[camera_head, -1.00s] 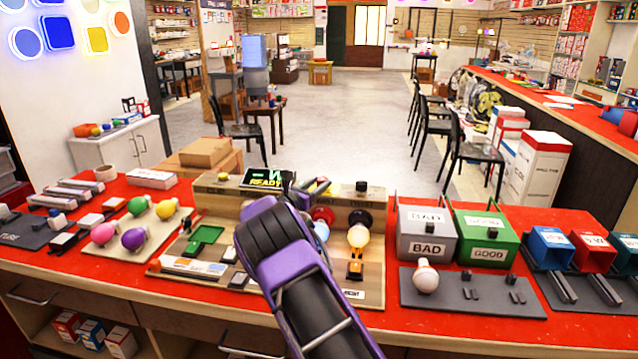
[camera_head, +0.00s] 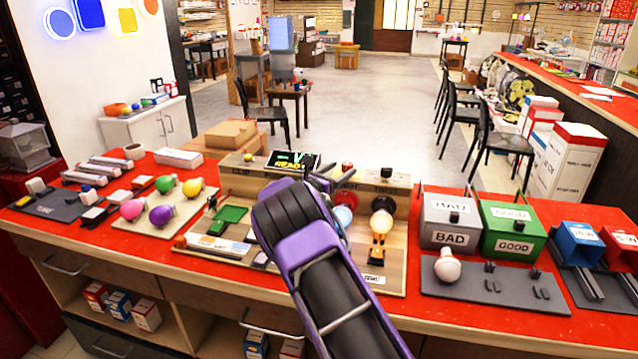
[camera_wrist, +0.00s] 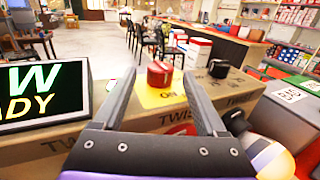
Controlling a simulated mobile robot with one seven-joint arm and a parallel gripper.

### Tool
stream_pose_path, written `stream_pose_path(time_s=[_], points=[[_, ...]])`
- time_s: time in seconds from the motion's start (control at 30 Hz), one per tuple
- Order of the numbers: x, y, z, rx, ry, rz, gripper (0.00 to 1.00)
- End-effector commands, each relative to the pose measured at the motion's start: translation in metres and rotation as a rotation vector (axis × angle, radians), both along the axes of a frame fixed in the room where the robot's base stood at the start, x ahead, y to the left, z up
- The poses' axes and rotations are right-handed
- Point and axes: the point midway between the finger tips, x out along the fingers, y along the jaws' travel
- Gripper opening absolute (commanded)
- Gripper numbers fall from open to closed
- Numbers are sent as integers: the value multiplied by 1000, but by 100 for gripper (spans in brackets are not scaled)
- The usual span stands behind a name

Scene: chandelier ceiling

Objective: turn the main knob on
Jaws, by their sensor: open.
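The main knob is a red knob on a yellow plate marked ON, on top of a wooden test box. In the wrist view the red knob (camera_wrist: 160,74) stands just beyond and between my fingertips; in the head view the red knob (camera_head: 347,166) shows small, right of my gripper. My gripper (camera_head: 322,176) is open and empty above the box top. In the wrist view my gripper (camera_wrist: 157,84) has a finger either side of the knob's line, and I cannot tell whether it touches. The wooden box (camera_head: 232,163) is partly hidden behind my arm.
A black display (camera_wrist: 40,95) reading READY stands left of the fingers. A black knob (camera_wrist: 218,68) stands to the right. A lit bulb (camera_head: 382,222) sits in front of the box. Grey BAD (camera_head: 450,238) and green GOOD (camera_head: 514,247) bins stand further right.

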Motion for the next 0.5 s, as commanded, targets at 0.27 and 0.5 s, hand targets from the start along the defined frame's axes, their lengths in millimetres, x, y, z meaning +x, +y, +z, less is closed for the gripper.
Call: stream_pose_path(time_s=[0.27,0.5], points=[[-50,46,1,-1,1,5,74],[-91,81,1,0,0,3,74]])
